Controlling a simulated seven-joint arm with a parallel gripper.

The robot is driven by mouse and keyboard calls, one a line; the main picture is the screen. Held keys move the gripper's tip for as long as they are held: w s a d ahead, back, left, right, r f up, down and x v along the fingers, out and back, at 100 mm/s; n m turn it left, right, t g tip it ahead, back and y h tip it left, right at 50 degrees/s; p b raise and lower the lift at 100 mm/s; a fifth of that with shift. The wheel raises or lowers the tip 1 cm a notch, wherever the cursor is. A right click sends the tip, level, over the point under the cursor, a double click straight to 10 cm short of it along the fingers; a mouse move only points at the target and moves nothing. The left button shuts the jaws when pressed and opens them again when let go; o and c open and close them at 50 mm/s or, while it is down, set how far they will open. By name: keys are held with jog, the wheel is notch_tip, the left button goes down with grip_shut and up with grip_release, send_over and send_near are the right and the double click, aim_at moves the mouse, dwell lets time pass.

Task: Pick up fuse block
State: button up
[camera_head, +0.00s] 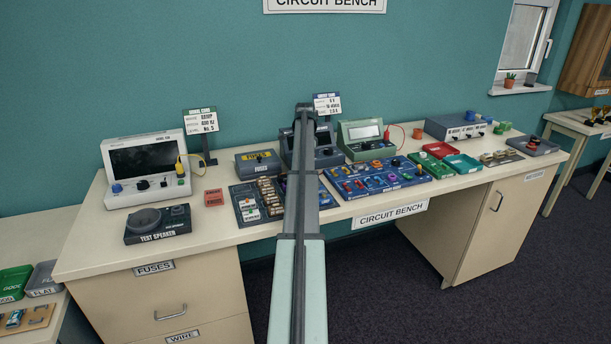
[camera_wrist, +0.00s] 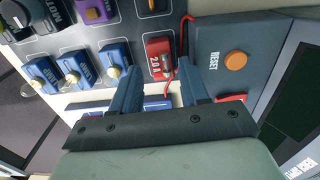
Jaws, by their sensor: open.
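A red block marked like "2.0A" (camera_wrist: 160,58), with a small metal-and-glass piece on its face, looks like the fuse block. It sits on a grey panel in the wrist view, beside a red wire. My gripper (camera_wrist: 159,72) is open, with one blue-grey finger to each side of the block's lower part in the picture. I cannot tell how far the tips are above it, and no contact shows. In the head view my arm rises up the middle and hides part of the bench; the gripper and this red block cannot be made out there.
Blue blocks (camera_wrist: 72,70) stand in a row left of the red block, with a purple block (camera_wrist: 96,11) above. A box with an orange RESET button (camera_wrist: 236,60) is close on the right. The bench (camera_head: 105,235) holds a test speaker (camera_head: 157,224) and a blue component board (camera_head: 345,205).

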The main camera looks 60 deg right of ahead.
notch_tip(320, 180, down, 3)
jog(key=shift+d+f, duration=0.1)
jog(key=shift+f, duration=0.05)
jog(key=c, duration=0.8)
notch_tip(320, 180, up, 10)
jog(key=shift+m, duration=0.3)
jog(key=s+d, duration=0.2)
jog(key=s, duration=0.2)
jog(key=s+d, duration=0.2)
jog(key=s, duration=0.2)
jog(key=s+d, duration=0.2)
jog(key=s, duration=0.2)
jog(key=shift+s+d+r, duration=0.1)
jog(key=shift+r, duration=0.1)
